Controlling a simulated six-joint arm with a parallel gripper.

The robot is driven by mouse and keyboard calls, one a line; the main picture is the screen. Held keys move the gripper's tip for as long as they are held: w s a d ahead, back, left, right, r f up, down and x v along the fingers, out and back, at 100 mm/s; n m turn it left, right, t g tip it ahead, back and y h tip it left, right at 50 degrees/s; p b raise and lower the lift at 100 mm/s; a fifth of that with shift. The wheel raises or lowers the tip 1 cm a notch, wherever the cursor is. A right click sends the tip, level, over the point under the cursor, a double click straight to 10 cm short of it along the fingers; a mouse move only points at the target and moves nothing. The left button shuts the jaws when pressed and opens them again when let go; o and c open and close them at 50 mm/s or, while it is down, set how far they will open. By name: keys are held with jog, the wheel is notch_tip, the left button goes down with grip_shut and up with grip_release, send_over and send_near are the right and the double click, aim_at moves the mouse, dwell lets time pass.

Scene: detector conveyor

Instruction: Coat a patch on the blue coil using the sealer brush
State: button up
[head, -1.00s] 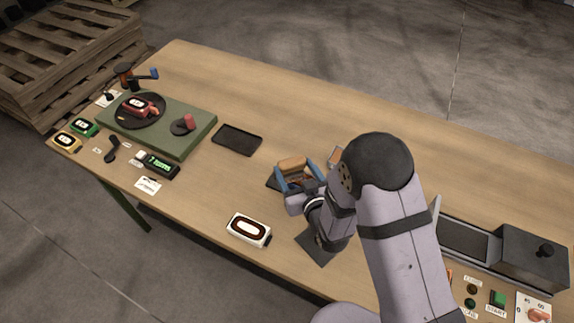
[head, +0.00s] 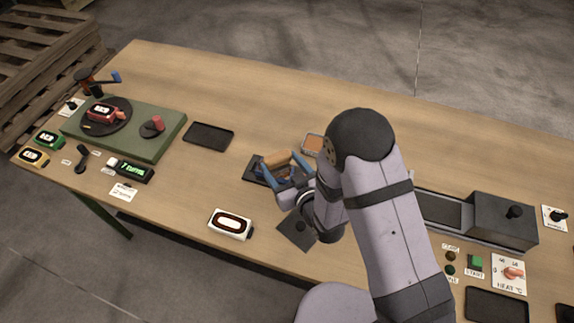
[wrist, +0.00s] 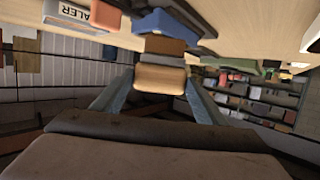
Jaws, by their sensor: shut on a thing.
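My gripper (head: 281,164) is shut on a wooden tan block, the sealer brush (head: 277,158), above the middle of the table. The brush also shows between the fingers in the wrist view (wrist: 160,79), with a browner part (wrist: 164,45) just beyond. A blue block (wrist: 165,21), which looks like the blue coil, lies beyond that, near the dark pad. I cannot tell if brush and blue block touch. In the head view the gripper hides that spot. A small tray with an orange-brown fill (head: 313,143) sits just right of the gripper; a SEALER label (wrist: 76,12) shows in the wrist view.
A dark tray (head: 209,124) lies back left of the gripper. A white coil unit (head: 230,233) stands at the front edge. A green base (head: 160,151) carries a turntable with a red unit. A grey conveyor housing (head: 503,208) stands at the right. The back table is clear.

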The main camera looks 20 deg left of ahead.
jog(key=shift+a+f+b, duration=0.1)
jog(key=shift+a+b, duration=0.8)
jog(key=shift+a, duration=3.7)
jog(key=shift+a+f+b, duration=0.1)
jog(key=shift+f+b, duration=0.1)
jog(key=shift+b, duration=0.3)
jog(key=d, duration=0.2)
jog(key=shift+d+r+p, duration=0.25)
jog(key=shift+d+p, duration=0.05)
jog(key=shift+d, duration=0.05)
jog(key=shift+d+b, duration=0.4)
jog(key=shift+d, duration=4.1)
jog(key=shift+d+r, duration=0.15)
jog(key=shift+r, duration=0.15)
notch_tip(320, 180, up, 2)
jog(key=shift+p, duration=0.6)
notch_tip(320, 180, up, 6)
jog(key=p, duration=0.4)
jog(key=shift+f, duration=0.1)
